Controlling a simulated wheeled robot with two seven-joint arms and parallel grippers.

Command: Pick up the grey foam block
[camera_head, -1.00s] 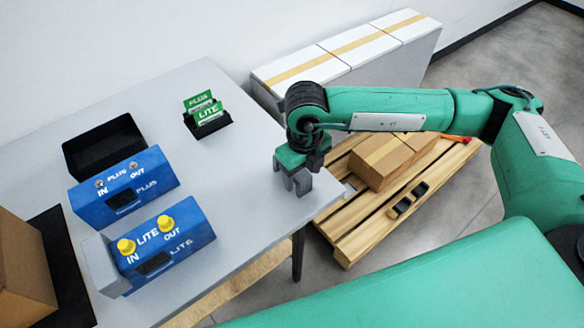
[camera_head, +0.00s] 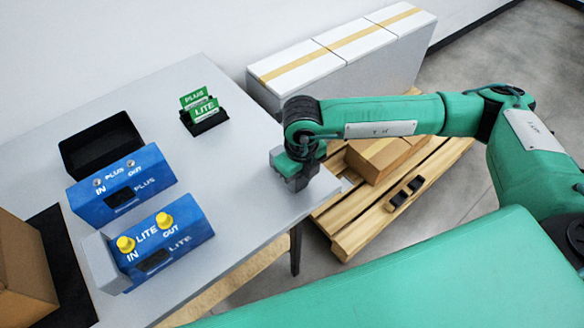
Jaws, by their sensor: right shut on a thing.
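My right gripper (camera_head: 297,183) is low over the right corner of the table, fingers pointing down. My left gripper is out of view.
On the grey table (camera_head: 235,165) stand a blue PLUS box (camera_head: 150,172), a blue LITE box (camera_head: 190,222) with yellow knobs, a black tray (camera_head: 100,145) and a black card holder (camera_head: 205,122). A pallet (camera_head: 350,235) with cartons is on the floor at right.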

